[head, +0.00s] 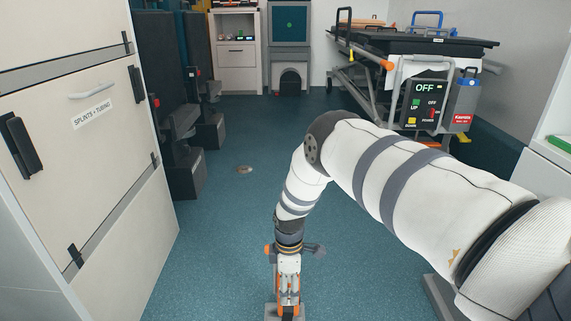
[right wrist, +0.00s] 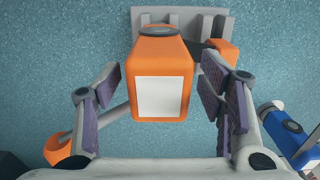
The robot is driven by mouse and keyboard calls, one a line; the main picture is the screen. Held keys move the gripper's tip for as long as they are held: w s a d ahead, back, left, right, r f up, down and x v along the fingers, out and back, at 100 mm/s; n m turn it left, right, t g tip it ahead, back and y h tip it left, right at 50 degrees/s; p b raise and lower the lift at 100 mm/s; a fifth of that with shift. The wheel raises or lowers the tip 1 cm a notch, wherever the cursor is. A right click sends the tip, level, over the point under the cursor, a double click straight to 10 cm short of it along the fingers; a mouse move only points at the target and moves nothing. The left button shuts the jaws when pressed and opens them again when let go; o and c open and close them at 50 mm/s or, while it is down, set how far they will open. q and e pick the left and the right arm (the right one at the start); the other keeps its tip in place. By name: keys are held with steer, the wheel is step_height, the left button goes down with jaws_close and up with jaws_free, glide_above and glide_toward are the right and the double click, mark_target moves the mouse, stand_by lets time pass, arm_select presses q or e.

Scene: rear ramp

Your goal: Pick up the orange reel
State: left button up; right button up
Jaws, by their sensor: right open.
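An orange body with a white label (right wrist: 162,62), which looks like the orange reel, is between the fingers of my right gripper (right wrist: 162,92) in the right wrist view. The right gripper is open, with a gap on both sides of the orange body. A grey bracket-like part (right wrist: 213,22) lies behind it. In the head view my right gripper (head: 288,296) points down at the bottom edge, over the floor, and hides most of what is below it. My left gripper is not in view.
A white cabinet labelled splints and tubing (head: 85,160) stands at left. Dark folded seats (head: 178,120) stand behind it. A stretcher (head: 420,45) and a control box reading OFF (head: 424,103) are at back right. Blue floor (head: 225,225) is clear mid-left. A blue-and-white item (right wrist: 283,128) shows at right.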

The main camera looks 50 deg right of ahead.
steer(key=shift+w, duration=0.1)
jaws_close()
step_height(320, 180, up, 8)
steer(key=p, duration=0.4)
steer(key=shift+w+r, duration=0.1)
steer(key=shift+r, duration=0.15)
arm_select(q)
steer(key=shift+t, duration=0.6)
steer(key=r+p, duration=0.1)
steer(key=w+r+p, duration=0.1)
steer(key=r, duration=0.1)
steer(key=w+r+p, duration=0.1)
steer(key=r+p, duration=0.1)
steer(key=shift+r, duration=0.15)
arm_select(e)
step_height(320, 180, up, 10)
steer(key=shift+f, duration=0.25)
